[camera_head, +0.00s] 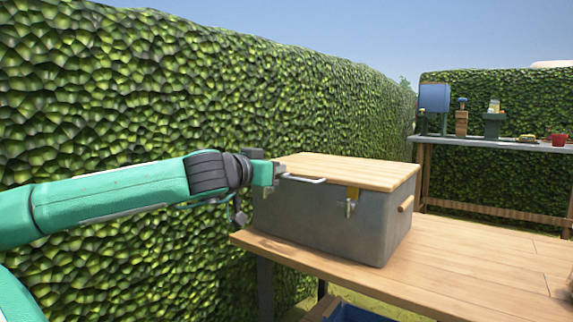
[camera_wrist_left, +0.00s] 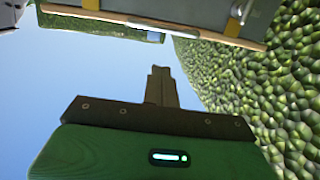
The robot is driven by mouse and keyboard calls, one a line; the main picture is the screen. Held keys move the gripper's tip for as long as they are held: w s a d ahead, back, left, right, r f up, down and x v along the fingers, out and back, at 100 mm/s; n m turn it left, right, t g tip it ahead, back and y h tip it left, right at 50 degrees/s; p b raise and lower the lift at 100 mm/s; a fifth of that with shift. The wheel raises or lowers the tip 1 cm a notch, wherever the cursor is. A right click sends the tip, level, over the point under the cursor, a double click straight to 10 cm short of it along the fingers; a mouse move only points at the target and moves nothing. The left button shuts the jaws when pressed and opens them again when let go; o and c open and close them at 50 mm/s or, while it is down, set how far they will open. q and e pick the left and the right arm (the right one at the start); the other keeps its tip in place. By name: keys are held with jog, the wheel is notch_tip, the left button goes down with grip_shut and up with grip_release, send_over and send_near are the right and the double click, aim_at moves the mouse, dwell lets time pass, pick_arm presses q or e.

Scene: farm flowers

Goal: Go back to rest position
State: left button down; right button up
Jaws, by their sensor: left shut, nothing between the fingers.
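My left gripper (camera_head: 275,171) is at the end of the teal arm coming in from the left. It is in front of the left end of the grey box (camera_head: 325,223) in the head view, near the edge of its wooden lid (camera_head: 350,170). In the left wrist view, my left gripper's fingers (camera_wrist_left: 161,85) are shut together and empty, with sky behind them. The box (camera_wrist_left: 190,8) shows along the top of that view, with a visual gap to the fingertips. My right gripper is not in view.
The box stands on a wooden table (camera_head: 480,265), whose right part is mostly clear. A tall green hedge (camera_head: 130,90) runs behind. A farther bench (camera_head: 500,143) holds several items, including a red pot (camera_head: 558,139). A blue container (camera_head: 355,312) is below the table.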

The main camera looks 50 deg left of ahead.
pick_arm(q)
jog(key=shift+f+v, duration=0.2)
jog(key=shift+v, duration=0.8)
